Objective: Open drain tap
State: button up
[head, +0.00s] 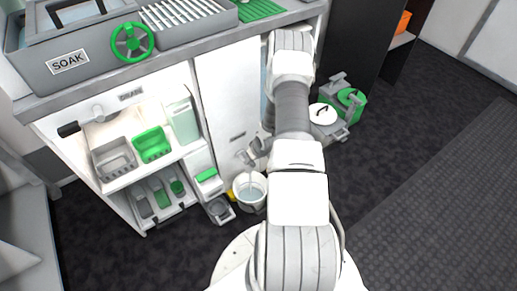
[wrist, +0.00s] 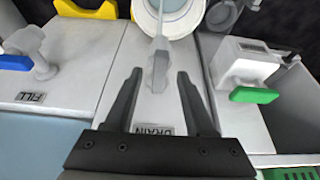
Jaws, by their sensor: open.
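The drain tap (wrist: 159,58) is a grey tap on a pale panel, above a label reading DRAIN (wrist: 157,131) in the wrist view. My gripper (wrist: 160,74) is open, with one dark finger on each side of the tap's line. The tap shows between the fingertips with gaps on both sides; I see no contact. A thin pale streak runs from the tap toward a white bucket (wrist: 172,17). In the head view the bucket (head: 250,190) stands on the floor with bluish liquid inside. My arm partly hides the tap area there.
A fill tap (wrist: 45,66) with a blue handle (wrist: 15,63) is at the left in the wrist view. A grey-white block with a green handle (wrist: 254,95) is at the right. Shelves with bins (head: 152,145) stand left of the bucket. Dark floor (head: 420,150) is clear on the right.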

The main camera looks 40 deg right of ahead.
jog(key=p+v, duration=0.4)
jog(key=v, duration=1.1)
jog(key=shift+p, duration=0.4)
